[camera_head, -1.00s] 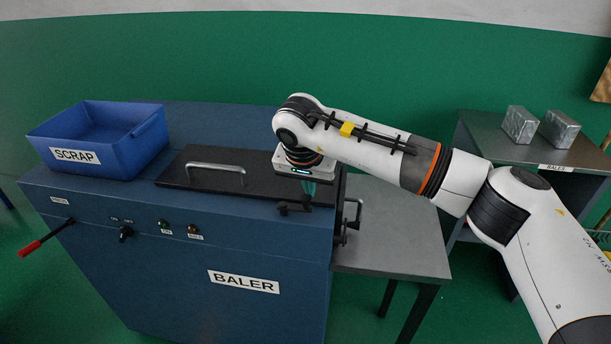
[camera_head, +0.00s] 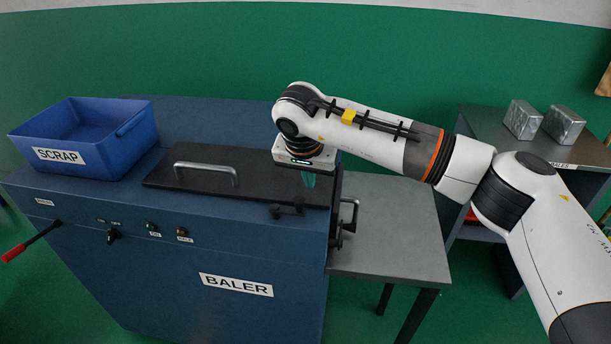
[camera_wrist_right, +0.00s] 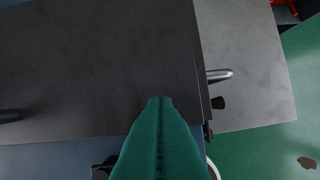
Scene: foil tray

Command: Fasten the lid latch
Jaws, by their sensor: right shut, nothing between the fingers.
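The black lid (camera_head: 255,167) lies flat on top of the blue baler (camera_head: 150,255), with a metal handle (camera_head: 206,165) at its left part. A small dark latch (camera_head: 288,209) sits at the lid's front edge near the right end. My right gripper (camera_head: 310,181) hangs over the right part of the lid, just behind the latch, with shut, empty fingers. In the right wrist view the shut green fingers (camera_wrist_right: 160,100) point over the dark lid (camera_wrist_right: 100,70), and part of the latch (camera_wrist_right: 103,168) shows at the bottom, partly hidden by them. My left gripper is out of view.
A blue SCRAP bin (camera_head: 85,140) stands at the baler's back left. A red-tipped lever (camera_head: 30,243) sticks out at the left front. A grey side table (camera_head: 395,235) adjoins the baler's right. Two metal blocks (camera_head: 542,122) stand on a shelf behind.

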